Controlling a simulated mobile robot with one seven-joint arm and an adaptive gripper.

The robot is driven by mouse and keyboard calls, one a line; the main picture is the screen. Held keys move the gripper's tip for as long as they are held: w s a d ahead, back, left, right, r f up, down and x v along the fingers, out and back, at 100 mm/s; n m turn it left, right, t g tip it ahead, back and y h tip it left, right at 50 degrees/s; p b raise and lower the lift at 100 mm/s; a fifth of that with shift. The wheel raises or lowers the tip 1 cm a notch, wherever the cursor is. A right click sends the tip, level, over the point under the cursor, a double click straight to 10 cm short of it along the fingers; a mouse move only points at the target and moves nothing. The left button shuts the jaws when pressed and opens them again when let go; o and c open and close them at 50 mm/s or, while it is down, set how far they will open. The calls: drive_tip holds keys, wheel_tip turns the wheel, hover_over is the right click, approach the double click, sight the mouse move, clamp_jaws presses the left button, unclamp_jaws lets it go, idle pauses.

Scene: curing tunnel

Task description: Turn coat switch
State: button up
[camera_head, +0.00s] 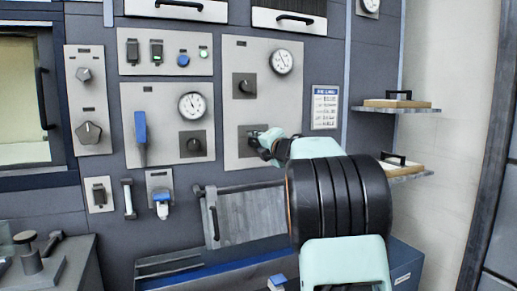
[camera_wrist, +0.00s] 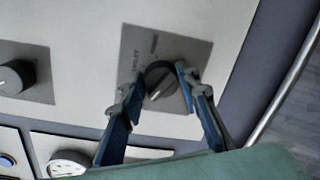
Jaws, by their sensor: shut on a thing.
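The switch is a round black knob (camera_wrist: 163,79) with a white pointer line, on a dark grey square plate (camera_wrist: 178,50) with small, blurred lettering. In the wrist view, the two blue fingers of my gripper (camera_wrist: 155,84) stand on either side of the knob, shut on it. The pointer line slants toward the lower left of that view. In the head view, my gripper (camera_head: 264,141) is at the lower plate (camera_head: 246,134) of the right-hand light grey panel. My gripper hides most of the knob there.
Another black knob (camera_head: 244,86) and a gauge (camera_head: 281,62) sit above on the same panel. To the left are a blue lever (camera_head: 140,128), a gauge (camera_head: 192,106) and a knob (camera_head: 193,144). Shelves (camera_head: 397,109) jut out at the right. A dark bar (camera_head: 238,187) runs below.

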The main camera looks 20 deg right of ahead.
drive_tip(key=shift+n+b, duration=0.3)
drive_tip(key=shift+n, duration=0.3)
drive_tip(key=o, duration=1.2)
drive_tip(key=shift+c, duration=0.2)
drive_tip(key=shift+s, duration=0.15)
drive_tip(key=s, duration=1.1)
drive_tip(key=shift+s+r, duration=0.3)
drive_tip(key=shift+s, duration=0.1)
